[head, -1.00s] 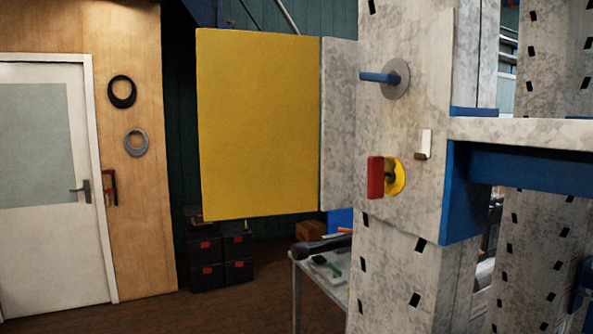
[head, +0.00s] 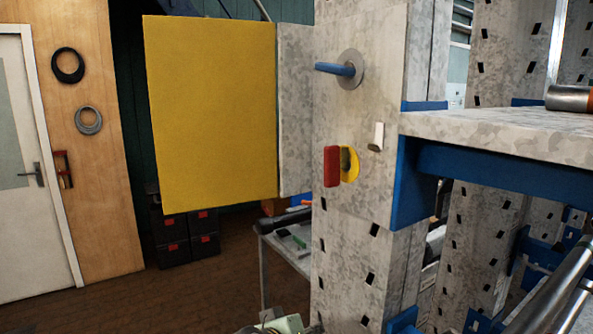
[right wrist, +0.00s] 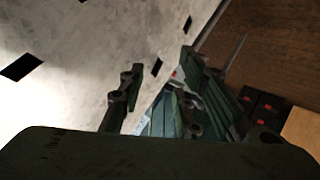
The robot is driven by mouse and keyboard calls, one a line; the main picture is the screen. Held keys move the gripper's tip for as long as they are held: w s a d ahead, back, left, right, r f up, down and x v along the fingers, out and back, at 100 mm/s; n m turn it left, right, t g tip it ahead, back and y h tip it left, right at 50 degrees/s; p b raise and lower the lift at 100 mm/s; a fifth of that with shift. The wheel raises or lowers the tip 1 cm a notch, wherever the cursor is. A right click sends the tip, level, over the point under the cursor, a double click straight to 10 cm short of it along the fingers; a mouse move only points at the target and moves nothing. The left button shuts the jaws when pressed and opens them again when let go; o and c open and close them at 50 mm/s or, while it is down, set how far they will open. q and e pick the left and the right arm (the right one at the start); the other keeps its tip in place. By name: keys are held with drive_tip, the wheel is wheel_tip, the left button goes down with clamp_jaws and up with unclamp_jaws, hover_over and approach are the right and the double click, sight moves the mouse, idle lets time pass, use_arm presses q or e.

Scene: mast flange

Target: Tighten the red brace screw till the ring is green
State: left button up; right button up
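The red brace screw (head: 332,166) has a flat red head and sits on the front of the grey upright (head: 380,85). The ring (head: 351,160) behind it is yellow, with a dark greenish part at its middle. No gripper touches the screw in the head view. My right gripper (right wrist: 160,100) shows in the right wrist view with its dark fingers spread apart and nothing between them. A pale perforated metal surface (right wrist: 70,50) lies beyond the fingers; I cannot tell how far. My left gripper is not in view.
A blue handle (head: 335,69) on a grey disc sticks out above the screw. A small pale metal tab (head: 377,136) juts out right of it. A yellow panel (head: 210,115) stands left. A shelf (head: 510,135) extends right, bearing a metal cylinder (head: 568,98). A cart (head: 264,270) stands behind.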

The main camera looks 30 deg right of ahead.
sight(325, 168)
wheel_tip(325, 168, up, 20)
drive_tip(key=w+m+h, duration=0.3)
drive_tip(key=m+h, duration=0.2)
drive_tip(key=s+a+r+m+g+h, duration=0.1)
drive_tip(key=r+m, duration=0.1)
drive_tip(key=r, duration=0.3)
drive_tip(key=s+a+r+m+g+h, duration=0.1)
drive_tip(key=s+r+m+g, duration=0.1)
drive_tip(key=r, duration=0.3)
drive_tip(key=s+a+r+m+g+h, duration=0.1)
drive_tip(key=s+r+m, duration=0.1)
drive_tip(key=r, duration=0.4)
drive_tip(key=shift+s+a+m, duration=0.1)
drive_tip(key=shift+a+m, duration=0.15)
drive_tip(key=shift+m, duration=0.15)
drive_tip(key=shift+s+r+g, duration=0.15)
drive_tip(key=shift+r+g, duration=0.1)
drive_tip(key=shift+g, duration=0.15)
drive_tip(key=shift+w+d+p, duration=0.2)
drive_tip(key=shift+d+p, duration=0.1)
drive_tip(key=shift+d, duration=1.45)
drive_tip(key=shift+w+d+p, duration=0.15)
drive_tip(key=shift+d+p, duration=0.1)
drive_tip(key=shift+d, duration=1.5)
clamp_jaws()
drive_tip(key=shift+f, duration=0.1)
